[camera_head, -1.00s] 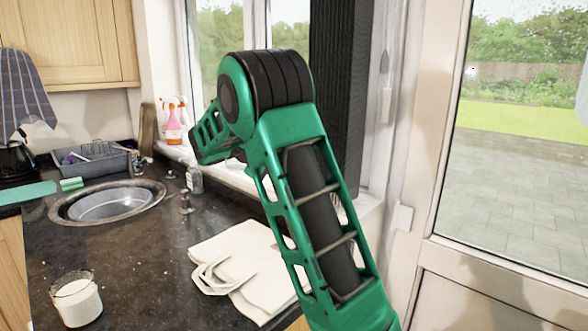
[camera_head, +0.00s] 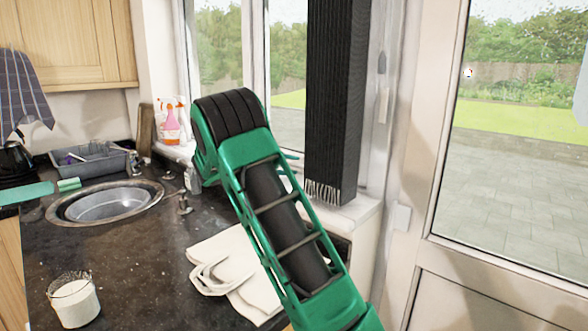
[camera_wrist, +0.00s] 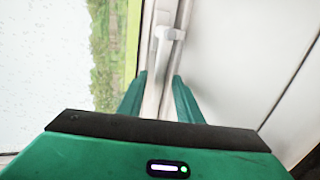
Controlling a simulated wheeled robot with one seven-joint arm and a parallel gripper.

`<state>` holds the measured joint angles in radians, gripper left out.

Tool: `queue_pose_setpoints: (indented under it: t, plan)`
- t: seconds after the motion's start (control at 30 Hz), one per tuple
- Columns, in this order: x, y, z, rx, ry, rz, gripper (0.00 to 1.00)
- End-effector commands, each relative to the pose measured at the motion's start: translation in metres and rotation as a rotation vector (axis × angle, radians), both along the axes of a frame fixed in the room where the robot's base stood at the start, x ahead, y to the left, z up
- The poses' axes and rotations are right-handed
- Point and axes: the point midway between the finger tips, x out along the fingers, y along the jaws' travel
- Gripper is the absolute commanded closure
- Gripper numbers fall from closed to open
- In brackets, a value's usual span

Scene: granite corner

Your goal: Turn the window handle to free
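The white window handle (camera_wrist: 166,42) shows in the wrist view on the pale window frame, beside the rain-spotted glass at left. It lies just beyond my fingertips and roughly between them. My gripper (camera_wrist: 160,80) has its two green fingers apart, one on each side of the frame strip, with nothing between them that I can see gripped. I cannot tell whether a finger touches the frame.
A dark hanging blind (camera_head: 335,100) stands right of the window, and a glazed door (camera_head: 415,180) is farther right. Spray bottles (camera_head: 170,122) stand on the sill.

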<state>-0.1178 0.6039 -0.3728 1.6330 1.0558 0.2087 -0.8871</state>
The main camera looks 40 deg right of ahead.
Motion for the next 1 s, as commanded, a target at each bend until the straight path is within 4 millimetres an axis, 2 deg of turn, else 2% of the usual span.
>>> queue_pose_setpoints:
  t: [0.1,0.2,0.57,0.7,1.0]
  plan:
    - [0.000,-0.015,-0.004,0.001,0.000,-0.003,0.68]
    - [0.001,-0.022,-0.006,0.001,0.000,-0.003,0.68]
    - [0.000,-0.028,-0.007,0.001,0.000,-0.004,0.68]
    - [0.000,-0.028,-0.007,0.001,0.000,-0.004,0.99]
    - [0.001,-0.025,-0.007,0.003,-0.007,-0.001,1.00]
